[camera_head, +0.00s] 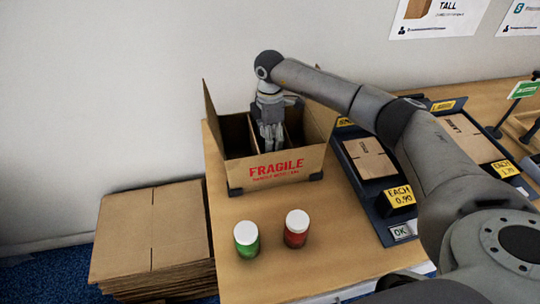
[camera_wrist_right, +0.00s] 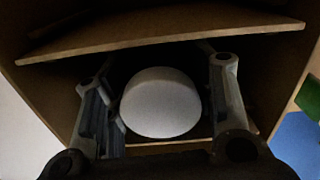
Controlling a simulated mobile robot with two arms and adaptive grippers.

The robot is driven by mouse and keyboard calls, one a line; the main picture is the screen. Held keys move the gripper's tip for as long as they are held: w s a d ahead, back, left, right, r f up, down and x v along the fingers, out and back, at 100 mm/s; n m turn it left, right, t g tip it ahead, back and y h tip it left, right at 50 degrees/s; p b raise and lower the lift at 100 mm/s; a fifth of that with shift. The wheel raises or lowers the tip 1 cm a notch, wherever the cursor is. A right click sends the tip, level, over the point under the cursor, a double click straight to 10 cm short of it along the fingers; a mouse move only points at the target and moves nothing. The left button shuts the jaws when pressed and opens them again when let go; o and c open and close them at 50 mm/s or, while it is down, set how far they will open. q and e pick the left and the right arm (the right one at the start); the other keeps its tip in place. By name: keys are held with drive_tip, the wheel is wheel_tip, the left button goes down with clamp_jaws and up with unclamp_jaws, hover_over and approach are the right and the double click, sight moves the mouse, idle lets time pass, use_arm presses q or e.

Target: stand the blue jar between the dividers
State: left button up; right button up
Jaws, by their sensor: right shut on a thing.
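The open FRAGILE carton (camera_head: 275,172) stands at the back left of the table with its flaps up. Brown dividers (camera_wrist_right: 165,36) cross its inside. My right gripper (camera_head: 271,137) points down into the carton, its fingers below the rim. In the right wrist view its fingers (camera_wrist_right: 165,105) are shut around a jar whose round white lid (camera_wrist_right: 160,102) shows between them. A divider panel lies on the far side of the jar. The jar's coloured body and base are hidden, so I cannot tell whether it touches the carton floor. My left gripper is out of view.
A green jar (camera_head: 246,239) and a red jar (camera_head: 296,229), both white-lidded, stand in front of the carton. Dark trays (camera_head: 388,228) with flat cartons and price tags lie to the right. Stacked cardboard (camera_head: 150,232) is beside the table at left.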

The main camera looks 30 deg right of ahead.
drive_tip(key=shift+f+b, duration=1.65)
drive_tip(key=shift+f, duration=0.5)
drive_tip(key=shift+r, duration=0.1)
drive_tip(key=o, duration=1.2)
drive_tip(key=shift+f, duration=0.2)
drive_tip(key=shift+o, duration=0.2)
